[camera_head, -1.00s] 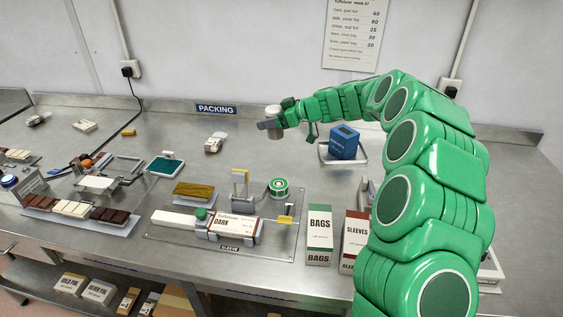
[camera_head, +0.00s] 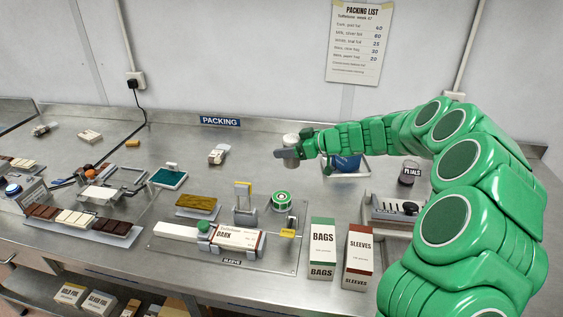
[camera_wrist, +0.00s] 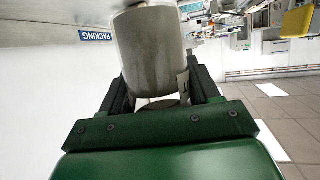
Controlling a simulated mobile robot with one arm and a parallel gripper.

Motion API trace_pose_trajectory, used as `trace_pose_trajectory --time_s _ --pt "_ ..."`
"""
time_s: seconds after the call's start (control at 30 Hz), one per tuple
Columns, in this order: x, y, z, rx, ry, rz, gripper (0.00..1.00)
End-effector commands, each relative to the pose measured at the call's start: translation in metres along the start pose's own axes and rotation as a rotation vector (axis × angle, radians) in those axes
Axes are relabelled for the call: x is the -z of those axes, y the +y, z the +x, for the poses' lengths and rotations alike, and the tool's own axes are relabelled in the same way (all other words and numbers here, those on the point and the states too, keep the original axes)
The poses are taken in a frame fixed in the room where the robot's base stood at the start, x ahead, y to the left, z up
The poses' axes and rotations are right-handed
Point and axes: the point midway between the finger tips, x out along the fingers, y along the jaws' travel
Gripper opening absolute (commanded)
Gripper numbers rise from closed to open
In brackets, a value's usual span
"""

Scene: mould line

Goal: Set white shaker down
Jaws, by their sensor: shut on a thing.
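The white shaker (camera_head: 291,147) is held in my gripper (camera_head: 287,153) above the back part of the steel bench. In the wrist view, the shaker (camera_wrist: 150,50) is a pale grey cylinder between the two dark fingers (camera_wrist: 157,92), which are shut on it. Its white top shows above the gripper in the head view, and it looks about upright there. The gripper hides part of its side. Whether its base touches the bench is hard to tell.
A jar marked PETALS (camera_head: 409,173) is further right. A green-topped roll (camera_head: 281,201) and the BAGS box (camera_head: 322,247) are in front. Bench surface (camera_head: 255,165) left of the shaker is clear.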

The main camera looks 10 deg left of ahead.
Motion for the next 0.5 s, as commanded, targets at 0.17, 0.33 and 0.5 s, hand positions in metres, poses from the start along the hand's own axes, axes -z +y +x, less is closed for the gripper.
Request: trace_pose_trajectory --time_s 0.17,0.33,0.5 --pt "-0.004 0.016 0.013 0.0 0.0 0.0 0.27" --pt "-0.008 0.03 0.025 0.0 -0.001 0.0 0.27" --pt "-0.011 0.045 0.035 -0.003 -0.001 0.0 0.27"
